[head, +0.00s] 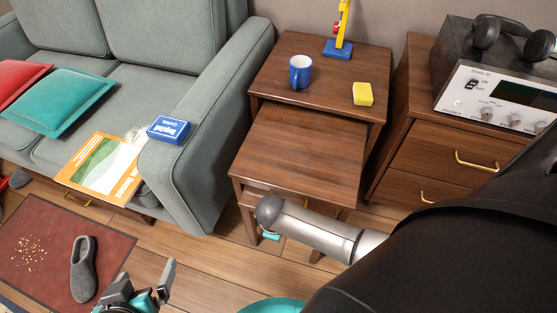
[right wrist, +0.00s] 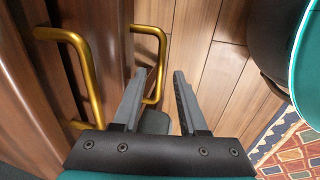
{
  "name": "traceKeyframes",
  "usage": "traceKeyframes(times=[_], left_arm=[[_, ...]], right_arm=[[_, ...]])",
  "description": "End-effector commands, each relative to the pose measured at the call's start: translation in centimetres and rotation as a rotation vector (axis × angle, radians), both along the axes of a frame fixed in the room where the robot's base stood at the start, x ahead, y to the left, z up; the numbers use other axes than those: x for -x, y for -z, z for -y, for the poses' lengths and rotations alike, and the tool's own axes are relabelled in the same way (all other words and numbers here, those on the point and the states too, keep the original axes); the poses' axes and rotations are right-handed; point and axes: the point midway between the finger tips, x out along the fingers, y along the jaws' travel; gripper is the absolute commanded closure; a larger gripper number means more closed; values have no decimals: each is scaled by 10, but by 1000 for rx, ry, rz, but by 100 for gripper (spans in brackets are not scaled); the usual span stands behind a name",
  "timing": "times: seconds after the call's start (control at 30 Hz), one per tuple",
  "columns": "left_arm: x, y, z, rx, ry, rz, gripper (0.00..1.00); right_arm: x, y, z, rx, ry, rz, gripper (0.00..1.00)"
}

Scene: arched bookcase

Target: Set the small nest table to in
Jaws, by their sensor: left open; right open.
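The nest of brown wooden tables stands between the sofa and the drawer cabinet. The tall table (head: 328,63) is at the back, and a lower table (head: 305,150) sticks out in front of it. Under this, part of what looks like the small nest table (head: 249,199) shows; my right arm hides much of it. In the right wrist view, two brass handles (right wrist: 84,75) are on upright wooden fronts. My right gripper (right wrist: 156,72) is open, its left finger close to the nearer-centre handle (right wrist: 162,60); contact cannot be told. My left gripper (head: 145,275) is open and empty above the floor.
A blue mug (head: 300,72), yellow sponge (head: 363,94) and toy stand (head: 339,48) are on the tall table. The grey sofa (head: 192,170) is left, the drawer cabinet (head: 400,160) right. A slipper (head: 83,268) lies on the red mat (head: 55,235). Bare floor (head: 190,250) lies in front.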

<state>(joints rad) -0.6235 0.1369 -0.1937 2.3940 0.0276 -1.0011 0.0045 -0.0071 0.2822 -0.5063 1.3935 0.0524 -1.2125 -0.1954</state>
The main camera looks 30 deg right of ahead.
Motion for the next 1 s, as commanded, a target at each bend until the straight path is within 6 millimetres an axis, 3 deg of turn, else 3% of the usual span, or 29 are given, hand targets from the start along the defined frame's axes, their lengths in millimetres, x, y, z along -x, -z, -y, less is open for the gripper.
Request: traceKeyframes(times=[0.3,0.7,1.0], left_arm=[[-1,0,1,4,2,7,0],[-1,0,1,3,1,7,0],[-1,0,1,3,1,6,0]], right_arm=[[0,0,0,0,0,0,58],[0,0,0,0,0,0,100],[0,0,0,0,0,0,100]])
